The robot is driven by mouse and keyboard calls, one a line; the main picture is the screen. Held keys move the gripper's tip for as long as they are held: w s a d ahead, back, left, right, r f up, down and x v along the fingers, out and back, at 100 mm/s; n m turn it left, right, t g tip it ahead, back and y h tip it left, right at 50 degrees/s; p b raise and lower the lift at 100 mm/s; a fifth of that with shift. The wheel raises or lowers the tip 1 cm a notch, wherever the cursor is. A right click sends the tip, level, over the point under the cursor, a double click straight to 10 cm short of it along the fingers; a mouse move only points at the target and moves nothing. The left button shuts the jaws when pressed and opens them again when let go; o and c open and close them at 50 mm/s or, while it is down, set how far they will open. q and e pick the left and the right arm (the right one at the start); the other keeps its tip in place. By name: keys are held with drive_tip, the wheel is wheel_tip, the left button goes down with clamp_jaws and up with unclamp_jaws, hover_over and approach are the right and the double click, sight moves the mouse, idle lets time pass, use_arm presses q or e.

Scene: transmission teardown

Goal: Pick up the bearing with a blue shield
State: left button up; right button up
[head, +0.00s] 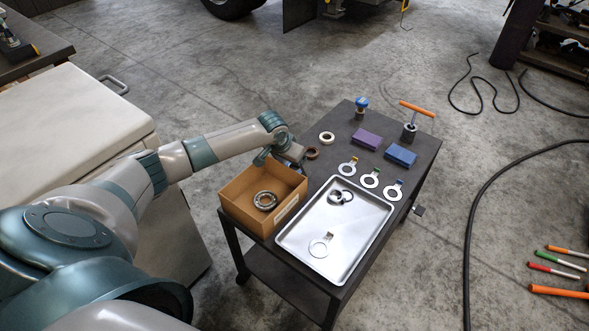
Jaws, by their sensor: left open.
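My left gripper (299,156) is open above the far edge of the cardboard box, close to a small brown ring (312,153) on the dark cart; I cannot tell whether they touch. A steel-and-dark bearing (265,201) lies in the open cardboard box (243,217); no blue shield can be made out on it. A pale ring (327,138) lies on the cart beyond the gripper. I cannot make out a blue shield on any ring. My right gripper is not in view.
Three tabbed washers (370,180) lie in a row beyond the tray. Purple (366,139) and blue (400,155) blocks, a blue-topped item (361,106) and an orange-handled tool (411,122) stand at the back of the cart. A pale cabinet (70,118) is at left.

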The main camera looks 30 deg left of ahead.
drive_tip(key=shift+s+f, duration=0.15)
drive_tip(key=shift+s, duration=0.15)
use_arm(q)
drive_tip(key=shift+c, duration=0.3)
drive_tip(key=c, duration=1.3)
drive_tip(key=shift+r, duration=0.1)
drive_tip(key=shift+r, duration=0.45)
wheel_tip(320, 180, up, 4)
drive_tip(key=shift+d+f, duration=0.1)
drive_tip(key=shift+f, duration=0.1)
drive_tip(key=d+r, duration=0.2)
drive_tip(key=d, duration=0.1)
drive_tip(key=d+r, duration=0.2)
drive_tip(key=d, duration=0.2)
drive_tip(key=d+r, duration=0.2)
drive_tip(key=d, duration=0.2)
drive_tip(key=shift+w+d+r+p, duration=0.2)
drive_tip(key=shift+w+d+p, duration=0.05)
drive_tip(key=shift+p, duration=0.15)
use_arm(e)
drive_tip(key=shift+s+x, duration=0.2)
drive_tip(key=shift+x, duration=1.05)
